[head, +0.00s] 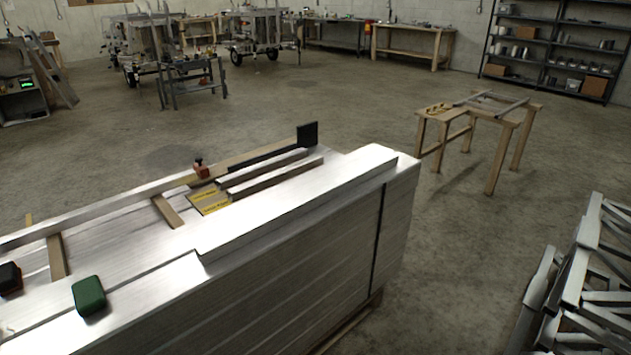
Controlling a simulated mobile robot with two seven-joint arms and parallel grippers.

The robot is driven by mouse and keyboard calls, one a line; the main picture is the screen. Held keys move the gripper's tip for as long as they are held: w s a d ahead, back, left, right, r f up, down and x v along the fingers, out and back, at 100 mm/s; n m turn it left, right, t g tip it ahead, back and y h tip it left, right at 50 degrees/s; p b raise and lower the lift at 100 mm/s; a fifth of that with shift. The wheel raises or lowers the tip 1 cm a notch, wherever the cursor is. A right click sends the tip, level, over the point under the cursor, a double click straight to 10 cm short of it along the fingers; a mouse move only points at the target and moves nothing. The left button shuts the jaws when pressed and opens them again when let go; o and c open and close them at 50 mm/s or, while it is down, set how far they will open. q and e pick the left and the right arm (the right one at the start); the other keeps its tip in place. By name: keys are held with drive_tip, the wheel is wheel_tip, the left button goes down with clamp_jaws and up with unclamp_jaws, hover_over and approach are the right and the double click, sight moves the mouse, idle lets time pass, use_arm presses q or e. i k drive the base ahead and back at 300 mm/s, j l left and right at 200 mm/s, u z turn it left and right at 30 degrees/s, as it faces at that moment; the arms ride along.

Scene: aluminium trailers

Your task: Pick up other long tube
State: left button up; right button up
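Neither of my grippers is in the head view. A long, bright aluminium tube (300,204) lies along the near right edge of a tall stack of aluminium stock (310,270). Another long aluminium tube (100,211) runs along the far left edge of the stack and leaves the picture at the left. Two shorter bars (270,175) lie side by side near the far edge. I cannot tell which piece the task means by the other long tube.
On the stack lie yellow labels (210,202), a green case (89,295), a red clamp-like tool (201,168) and wooden strips (167,211). A wooden stand (478,115) holds a metal frame. A metal rack (590,280) stands at the right. Open concrete floor (330,100) lies beyond.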

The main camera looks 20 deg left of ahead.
sight(213, 250)
drive_tip(key=i+u, duration=0.25)
drive_tip(key=u, duration=0.15)
drive_tip(key=i+l+u, duration=0.1)
drive_tip(key=i+u, duration=0.15)
drive_tip(key=u, duration=0.15)
drive_tip(key=i+l+u, duration=0.15)
drive_tip(key=u, duration=0.2)
drive_tip(key=i+l, duration=0.05)
drive_tip(key=i, duration=0.05)
